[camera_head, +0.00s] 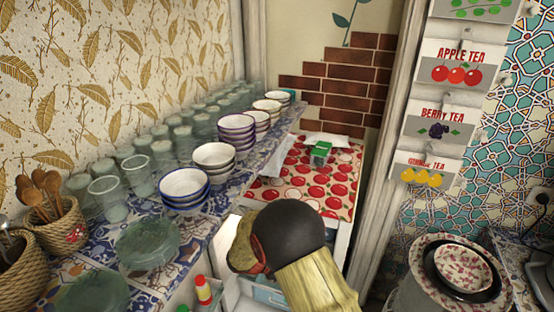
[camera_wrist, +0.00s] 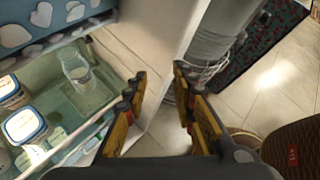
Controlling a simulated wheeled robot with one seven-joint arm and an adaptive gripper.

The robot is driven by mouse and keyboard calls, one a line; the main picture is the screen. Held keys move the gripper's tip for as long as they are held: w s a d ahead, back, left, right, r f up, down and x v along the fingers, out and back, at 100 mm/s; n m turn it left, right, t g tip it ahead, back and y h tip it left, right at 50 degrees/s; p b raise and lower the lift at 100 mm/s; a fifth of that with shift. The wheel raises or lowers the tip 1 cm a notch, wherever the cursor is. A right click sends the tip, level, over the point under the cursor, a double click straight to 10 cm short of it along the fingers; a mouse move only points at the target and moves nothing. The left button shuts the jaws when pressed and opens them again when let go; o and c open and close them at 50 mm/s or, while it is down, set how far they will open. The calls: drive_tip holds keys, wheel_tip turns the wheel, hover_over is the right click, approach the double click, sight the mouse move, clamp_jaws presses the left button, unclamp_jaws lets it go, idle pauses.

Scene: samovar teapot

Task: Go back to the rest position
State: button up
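My gripper (camera_wrist: 160,78) shows in the wrist view with its two yellow and dark fingers apart. It is open, and nothing is between the fingertips. Below the gap I see a pale panel edge and light floor. In the head view, my arm's dark round joint and yellowish links are at the lower middle, in front of the counter. The gripper itself cannot be made out there.
In the wrist view, a green-bottomed compartment at left holds a clear glass bottle (camera_wrist: 75,68) and white-and-blue tubs (camera_wrist: 25,127). Light tiled floor (camera_wrist: 265,80) is at right. In the head view, stacked bowls (camera_head: 184,187) and several glasses (camera_head: 107,199) line the tiled shelf (camera_head: 210,222) beside my arm.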

drive_tip(key=s+d+r+m+g+y+p, duration=0.15)
drive_tip(key=s+d+r+m, duration=0.35)
drive_tip(key=r, duration=0.5)
drive_tip(key=s+d+r+m+g+y, duration=0.1)
drive_tip(key=s+d+r+m+y, duration=0.2)
drive_tip(key=s+r+m, duration=0.55)
drive_tip(key=s+r+m+t+y+p, duration=0.2)
drive_tip(key=s+r+m+t+y, duration=0.3)
drive_tip(key=s+r+m, duration=0.5)
drive_tip(key=shift+s+r+m+y, duration=0.35)
drive_tip(key=shift+s+r+y, duration=0.4)
drive_tip(key=shift+s+r, duration=2.15)
drive_tip(key=shift+s+f, duration=0.5)
drive_tip(key=shift+f, duration=0.05)
drive_tip(key=shift+c, duration=1.4)
